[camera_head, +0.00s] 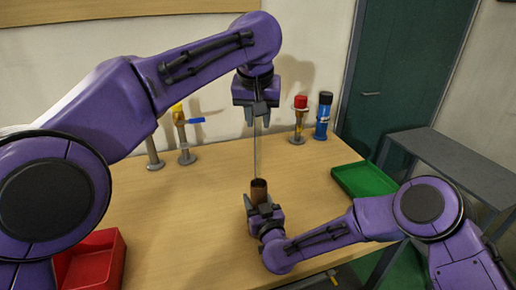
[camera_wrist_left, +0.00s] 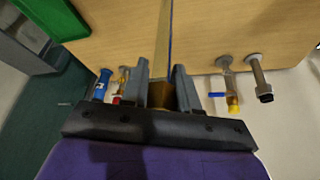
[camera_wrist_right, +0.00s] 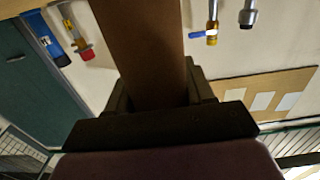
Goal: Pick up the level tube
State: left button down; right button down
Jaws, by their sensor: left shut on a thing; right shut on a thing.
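A long, thin grey rod (camera_head: 255,150) hangs upright from my left gripper (camera_head: 260,112), which is shut on it above the table. In the left wrist view the rod (camera_wrist_left: 168,40) runs away between the fingers, with an amber-brown piece (camera_wrist_left: 160,95) near the jaws. The rod's lower end meets the dark top of a brown cylinder (camera_head: 259,188); I cannot tell whether it is inside. My right gripper (camera_head: 259,205) is shut on this upright cylinder, which also fills the middle of the right wrist view (camera_wrist_right: 145,50). Which piece is the level tube is unclear.
A yellow-topped fitting with a blue handle (camera_head: 183,135) and a grey post (camera_head: 153,153) stand at the back left. A red-topped fitting (camera_head: 299,118) and a blue one (camera_head: 323,116) stand at the back right. A green tray (camera_head: 345,182) lies right; a red bin (camera_head: 118,262) is front left.

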pick_arm(q)
notch_tip(320, 180, up, 4)
jog(key=shift+r, duration=0.55)
jog(key=shift+s+r, duration=0.1)
jog(key=shift+s, duration=0.15)
pick_arm(e)
jog(key=shift+a, duration=0.1)
pick_arm(q)
jog(key=s+a, duration=0.1)
jog(key=s, duration=1.6)
jog(key=shift+s+a, duration=0.25)
jog(key=shift+a, duration=0.1)
pick_arm(e)
jog(key=shift+c, duration=1.7)
grip_release()
